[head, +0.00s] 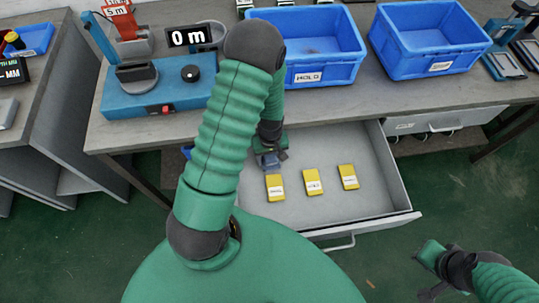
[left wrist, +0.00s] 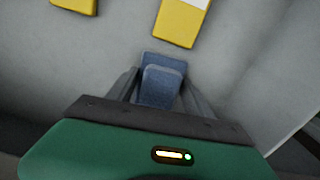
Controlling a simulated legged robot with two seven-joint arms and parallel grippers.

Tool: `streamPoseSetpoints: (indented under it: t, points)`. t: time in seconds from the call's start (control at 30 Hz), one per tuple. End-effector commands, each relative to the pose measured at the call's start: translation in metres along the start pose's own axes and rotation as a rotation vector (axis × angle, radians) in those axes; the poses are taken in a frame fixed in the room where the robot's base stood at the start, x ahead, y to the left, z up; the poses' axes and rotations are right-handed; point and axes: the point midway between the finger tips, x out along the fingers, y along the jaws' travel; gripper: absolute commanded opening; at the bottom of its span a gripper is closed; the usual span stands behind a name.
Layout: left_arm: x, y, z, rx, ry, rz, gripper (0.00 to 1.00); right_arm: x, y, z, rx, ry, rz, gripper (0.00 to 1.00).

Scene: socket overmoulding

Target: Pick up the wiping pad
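The wiping pad (left wrist: 162,86) is a blue block in the open drawer (head: 370,195); in the head view only a small part of it (head: 269,161) shows below my left gripper (head: 268,153). In the left wrist view, the fingers of my left gripper (left wrist: 160,92) stand on either side of the pad, very close to it. I cannot tell whether they press on it or whether the pad is off the drawer floor. My right gripper (head: 434,272) is at the lower right, outside the drawer and away from the pad; its finger opening is unclear.
Three yellow boxes lie near the pad in the drawer: left (head: 275,187), middle (head: 313,182) and right (head: 348,177). The drawer walls surround this space. The worktop (head: 355,92) above holds two blue bins (head: 320,75) (head: 425,65) and a blue device (head: 130,101).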

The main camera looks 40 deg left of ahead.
Motion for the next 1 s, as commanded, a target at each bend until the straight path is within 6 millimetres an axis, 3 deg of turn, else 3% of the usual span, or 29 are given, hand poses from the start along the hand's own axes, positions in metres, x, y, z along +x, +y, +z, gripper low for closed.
streamPoseSetpoints:
  t: [0.03, 0.23, 0.57, 0.8, 1.0]
  points:
    - [0.002, 0.003, 0.004, 0.004, -0.004, 0.000, 0.43, 0.001, 0.000, 0.000, 0.001, 0.000, 0.000, 0.20]
    - [0.001, 0.004, 0.005, 0.005, -0.002, -0.001, 0.18, 0.001, 0.001, 0.000, 0.002, 0.000, 0.001, 0.20]
    - [-0.004, 0.001, 0.002, 0.004, -0.005, 0.003, 0.18, -0.001, 0.001, 0.000, 0.001, 0.000, 0.000, 0.20]
    - [-0.036, 0.003, 0.003, 0.005, -0.001, 0.002, 0.18, -0.010, 0.000, -0.002, 0.001, 0.000, 0.000, 0.20]
    - [-0.039, 0.013, 0.043, 0.011, -0.004, 0.000, 0.18, -0.011, 0.001, -0.003, 0.002, 0.000, 0.000, 0.20]
